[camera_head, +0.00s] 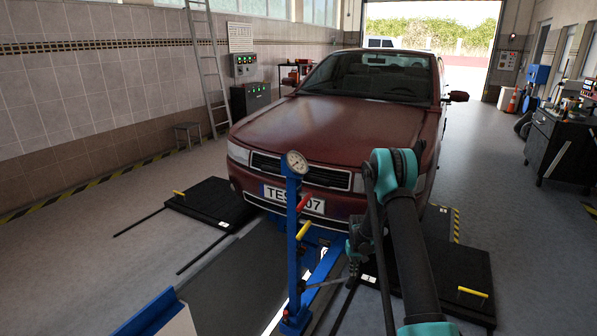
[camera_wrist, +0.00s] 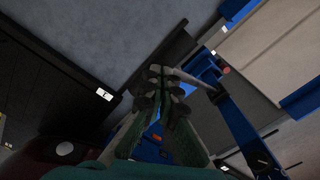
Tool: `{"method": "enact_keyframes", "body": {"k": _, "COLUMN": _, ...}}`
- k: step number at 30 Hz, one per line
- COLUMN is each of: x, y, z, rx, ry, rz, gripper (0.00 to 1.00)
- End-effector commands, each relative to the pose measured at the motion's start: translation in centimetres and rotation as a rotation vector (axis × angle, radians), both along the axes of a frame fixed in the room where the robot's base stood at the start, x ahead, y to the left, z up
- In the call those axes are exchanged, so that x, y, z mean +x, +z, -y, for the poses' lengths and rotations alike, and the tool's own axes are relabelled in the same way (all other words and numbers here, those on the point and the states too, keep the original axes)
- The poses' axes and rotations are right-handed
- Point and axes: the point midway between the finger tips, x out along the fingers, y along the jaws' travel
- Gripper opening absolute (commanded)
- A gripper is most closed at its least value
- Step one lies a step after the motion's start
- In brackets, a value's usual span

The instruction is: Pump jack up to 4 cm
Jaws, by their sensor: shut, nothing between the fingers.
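The jack's blue post (camera_head: 293,235) stands in front of the car, with a round gauge (camera_head: 296,162) on top and red (camera_head: 304,202) and yellow (camera_head: 304,229) handles on its side. A thin grey lever (camera_head: 326,283) runs from the low part of the post toward my gripper (camera_head: 352,280). In the wrist view my gripper (camera_wrist: 163,82) is shut and empty. The lever (camera_wrist: 190,78) ends at or just beside its fingertips; I cannot tell if they touch. The blue post (camera_wrist: 240,125) is to the right there. The jack's lifting part under the car is mostly hidden.
A dark red car (camera_head: 330,115) stands just behind the jack. Black floor plates lie to the left (camera_head: 212,203) and right (camera_head: 455,275). A sunken pit (camera_head: 240,270) is in front of the car. A workbench (camera_head: 560,145) stands at the right.

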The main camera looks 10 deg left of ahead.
Motion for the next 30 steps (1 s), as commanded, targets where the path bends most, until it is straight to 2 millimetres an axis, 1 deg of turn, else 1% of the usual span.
{"method": "enact_keyframes", "body": {"k": 5, "x": 0.0, "y": 0.0, "z": 0.0, "rx": 0.000, "ry": 0.000, "rz": 0.000, "gripper": 0.00}}
{"method": "enact_keyframes", "body": {"k": 8, "x": -0.1, "y": -0.4, "z": 0.2, "rx": 0.000, "ry": -0.001, "rz": 0.000, "gripper": 0.00}}
{"method": "enact_keyframes", "body": {"k": 30, "x": -1.5, "y": -7.2, "z": 3.6, "rx": 0.001, "ry": 0.000, "rz": 0.001, "gripper": 0.00}}
